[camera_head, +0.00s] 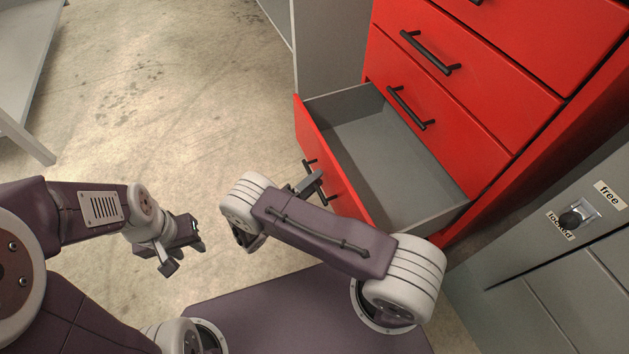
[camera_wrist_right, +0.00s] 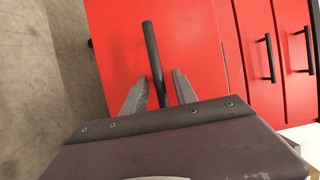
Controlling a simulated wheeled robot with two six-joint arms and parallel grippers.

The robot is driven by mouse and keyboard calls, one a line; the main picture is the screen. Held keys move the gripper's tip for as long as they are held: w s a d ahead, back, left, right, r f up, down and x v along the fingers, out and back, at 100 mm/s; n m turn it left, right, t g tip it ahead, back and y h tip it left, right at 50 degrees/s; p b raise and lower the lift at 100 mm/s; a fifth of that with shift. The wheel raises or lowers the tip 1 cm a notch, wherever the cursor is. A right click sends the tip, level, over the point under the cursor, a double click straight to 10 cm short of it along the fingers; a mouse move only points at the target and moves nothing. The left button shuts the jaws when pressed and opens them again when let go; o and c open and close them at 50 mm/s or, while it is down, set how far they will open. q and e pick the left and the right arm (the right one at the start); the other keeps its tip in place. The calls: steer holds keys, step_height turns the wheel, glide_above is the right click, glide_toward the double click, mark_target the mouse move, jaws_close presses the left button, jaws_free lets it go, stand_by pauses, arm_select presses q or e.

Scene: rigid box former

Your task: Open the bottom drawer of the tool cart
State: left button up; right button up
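The red tool cart (camera_head: 440,95) stands at the upper right. Its bottom drawer (camera_head: 350,185) is pulled well out, and its grey inside looks empty. The drawer's black bar handle (camera_wrist_right: 150,45) runs between the fingers of my right gripper (camera_wrist_right: 161,80) in the wrist view. Those fingers are apart, with red drawer front showing on both sides of the bar. In the head view the right gripper (camera_head: 310,184) is at the drawer front, partly hidden by my arm. My left gripper (camera_head: 185,257) is open and empty above the floor at the left, away from the cart.
Closed drawers with black handles (camera_head: 410,107) are above the open one. A grey cabinet (camera_head: 560,270) with a free/locked switch (camera_head: 575,219) stands at the right. Another grey cabinet (camera_head: 335,45) is behind the drawer. Bare concrete floor (camera_head: 180,100) lies left of the drawer.

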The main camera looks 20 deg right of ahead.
steer(key=p+v, duration=0.2)
steer(key=v, duration=0.7)
steer(key=shift+p, duration=0.3)
